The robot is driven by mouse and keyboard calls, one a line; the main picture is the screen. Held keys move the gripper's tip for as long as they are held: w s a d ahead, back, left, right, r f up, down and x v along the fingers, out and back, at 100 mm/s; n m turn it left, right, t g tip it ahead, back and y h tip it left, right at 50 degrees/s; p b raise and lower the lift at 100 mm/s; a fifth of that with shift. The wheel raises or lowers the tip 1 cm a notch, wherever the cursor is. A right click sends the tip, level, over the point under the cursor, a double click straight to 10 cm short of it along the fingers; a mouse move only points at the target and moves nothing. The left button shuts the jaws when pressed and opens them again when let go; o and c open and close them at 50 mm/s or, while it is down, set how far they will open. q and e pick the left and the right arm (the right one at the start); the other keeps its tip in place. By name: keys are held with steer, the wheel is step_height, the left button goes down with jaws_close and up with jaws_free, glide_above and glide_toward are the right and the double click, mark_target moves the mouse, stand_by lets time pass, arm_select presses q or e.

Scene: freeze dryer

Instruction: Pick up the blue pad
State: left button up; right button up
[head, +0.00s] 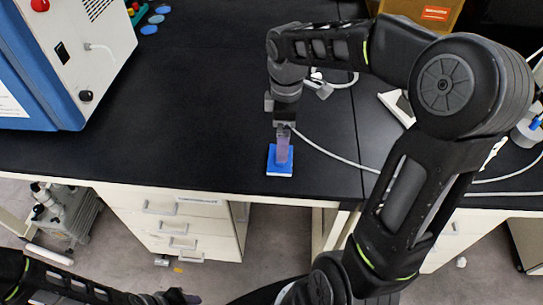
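The blue pad (279,169) is a small blue block with a pale lower edge, close to the front edge of the black bench top. My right gripper (283,152) points down at the pad, and its purplish fingers overlap the pad's far and middle part. The fingers look like one strip from here, so their gap is hidden. I cannot tell whether they touch the pad or whether the pad is lifted.
A blue and white machine (75,60) stands at the left, with blue discs (150,29) beside it. A white cable (335,155) runs right from near the pad. A cardboard box (425,12) is at the back right. Bench left of the pad is clear.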

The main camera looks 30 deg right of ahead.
mark_target(274, 168)
steer(key=shift+w+f, duration=0.55)
steer(key=shift+w, duration=0.15)
steer(key=shift+s+r, duration=0.15)
steer(key=shift+s, duration=0.1)
steer(key=shift+f, duration=1.35)
steer(key=shift+a+f, duration=0.15)
steer(key=shift+f, duration=2.5)
steer(key=c, duration=1.2)
